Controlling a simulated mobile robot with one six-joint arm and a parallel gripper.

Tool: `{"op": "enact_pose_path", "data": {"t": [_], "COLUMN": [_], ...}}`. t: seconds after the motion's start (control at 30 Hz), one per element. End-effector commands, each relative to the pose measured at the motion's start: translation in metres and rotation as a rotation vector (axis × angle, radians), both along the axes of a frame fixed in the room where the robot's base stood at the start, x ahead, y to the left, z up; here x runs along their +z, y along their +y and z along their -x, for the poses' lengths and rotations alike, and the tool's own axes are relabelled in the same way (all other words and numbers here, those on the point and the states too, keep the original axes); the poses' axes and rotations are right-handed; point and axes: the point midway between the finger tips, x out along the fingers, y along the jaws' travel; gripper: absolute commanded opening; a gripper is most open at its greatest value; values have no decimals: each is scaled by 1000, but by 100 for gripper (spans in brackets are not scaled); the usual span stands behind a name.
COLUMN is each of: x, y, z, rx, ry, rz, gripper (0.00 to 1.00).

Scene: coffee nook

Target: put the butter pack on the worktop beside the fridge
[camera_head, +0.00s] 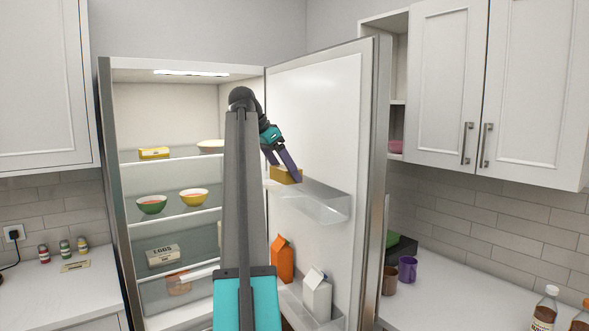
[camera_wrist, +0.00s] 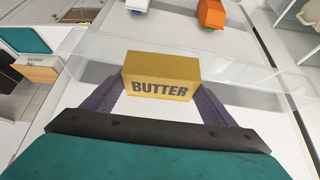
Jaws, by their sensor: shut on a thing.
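The butter pack (camera_wrist: 161,76) is a yellow box with dark BUTTER lettering, between the two fingers of my gripper (camera_wrist: 160,98) in the wrist view. My gripper is shut on it. In the head view the butter pack (camera_head: 285,174) is at the fridge door's upper clear shelf (camera_head: 325,201), below my gripper (camera_head: 287,168). I cannot tell whether it still touches the shelf. The fridge (camera_head: 112,200) stands open, its door (camera_head: 372,120) swung out to the right. The worktop (camera_head: 455,295) lies right of the door; another worktop (camera_head: 85,290) lies left of the fridge.
Orange (camera_head: 283,259) and white (camera_head: 317,297) cartons stand on the lower door shelf. Bowls and a yellow pack (camera_head: 154,153) sit inside the fridge. The right worktop holds mugs (camera_head: 407,269) and bottles (camera_head: 545,308), with bare space between. Small jars (camera_head: 65,248) stand on the left worktop.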

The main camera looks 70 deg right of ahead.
Motion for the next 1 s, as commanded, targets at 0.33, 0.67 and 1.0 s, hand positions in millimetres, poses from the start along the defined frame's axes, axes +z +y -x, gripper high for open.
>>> {"op": "enact_pose_path", "data": {"t": [0.33,0.67,1.0], "x": [-41,-106,-173], "y": [35,99,190], "z": [-70,-162,-252], "rx": [186,491,833], "ry": [0,0,-1], "rz": [1,0,1], "gripper": [49,49,49]}}
